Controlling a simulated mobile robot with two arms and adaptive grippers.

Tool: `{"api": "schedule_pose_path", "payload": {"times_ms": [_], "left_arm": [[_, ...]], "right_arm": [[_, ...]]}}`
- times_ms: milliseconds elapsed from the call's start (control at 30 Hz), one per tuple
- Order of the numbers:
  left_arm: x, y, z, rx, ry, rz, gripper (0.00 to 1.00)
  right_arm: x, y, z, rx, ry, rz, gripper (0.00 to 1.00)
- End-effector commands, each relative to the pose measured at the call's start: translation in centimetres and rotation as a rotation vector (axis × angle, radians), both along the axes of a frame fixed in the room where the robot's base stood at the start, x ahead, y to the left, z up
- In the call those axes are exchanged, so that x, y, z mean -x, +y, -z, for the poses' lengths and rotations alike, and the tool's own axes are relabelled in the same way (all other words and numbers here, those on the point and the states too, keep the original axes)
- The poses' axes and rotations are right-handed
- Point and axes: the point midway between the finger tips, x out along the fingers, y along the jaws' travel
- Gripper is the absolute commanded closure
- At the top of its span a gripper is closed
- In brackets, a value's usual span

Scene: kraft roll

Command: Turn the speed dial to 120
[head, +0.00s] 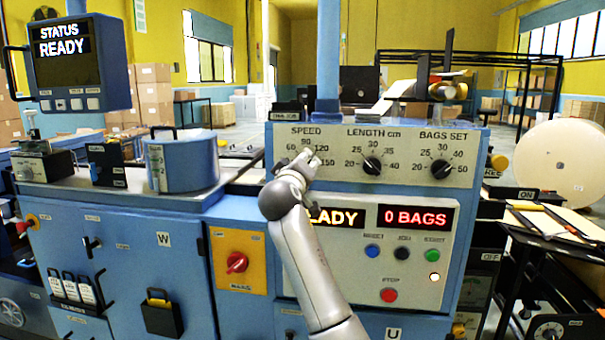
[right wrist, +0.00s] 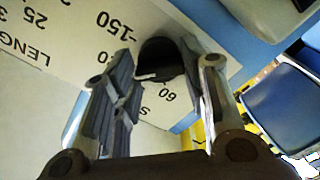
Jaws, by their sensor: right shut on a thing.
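The speed dial is a black knob (right wrist: 160,58) with a short white pointer mark, seen between the fingers in the right wrist view. In the head view my right gripper (head: 306,163) covers the dial below the SPEED scale (head: 306,148), which reads 60, 90, 120, 150. My right gripper is shut on the dial, one finger on either side. In the right wrist view the panel appears turned over, with 150 and 60 visible and the other numbers partly hidden by a finger. I cannot tell which number the pointer is at. My left gripper is not in view.
The length dial (head: 372,166) and bags set dial (head: 440,169) sit to the right on the same panel. Below are a red display reading 0 BAGS (head: 415,217) and several push buttons. A red switch (head: 237,263) is at lower left. The status screen (head: 64,52) reads READY.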

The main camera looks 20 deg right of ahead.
Motion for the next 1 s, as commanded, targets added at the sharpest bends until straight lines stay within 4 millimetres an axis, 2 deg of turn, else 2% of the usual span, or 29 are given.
{"api": "schedule_pose_path", "payload": {"times_ms": [33, 633, 667, 800, 1000], "left_arm": [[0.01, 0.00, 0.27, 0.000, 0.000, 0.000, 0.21], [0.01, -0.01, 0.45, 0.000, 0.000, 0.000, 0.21], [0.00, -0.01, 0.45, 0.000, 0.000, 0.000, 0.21], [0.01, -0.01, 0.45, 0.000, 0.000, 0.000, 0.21], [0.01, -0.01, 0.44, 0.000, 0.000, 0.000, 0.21]], "right_arm": [[-0.06, 0.07, 0.49, -0.014, 0.000, 0.000, 0.84], [-0.05, 0.03, 0.41, -0.048, -0.019, 0.001, 0.84], [-0.05, 0.03, 0.41, -0.048, -0.019, 0.001, 0.59], [-0.04, 0.03, 0.35, -0.047, -0.021, 0.000, 0.41], [-0.02, 0.02, 0.18, -0.046, -0.023, 0.000, 0.38]]}}
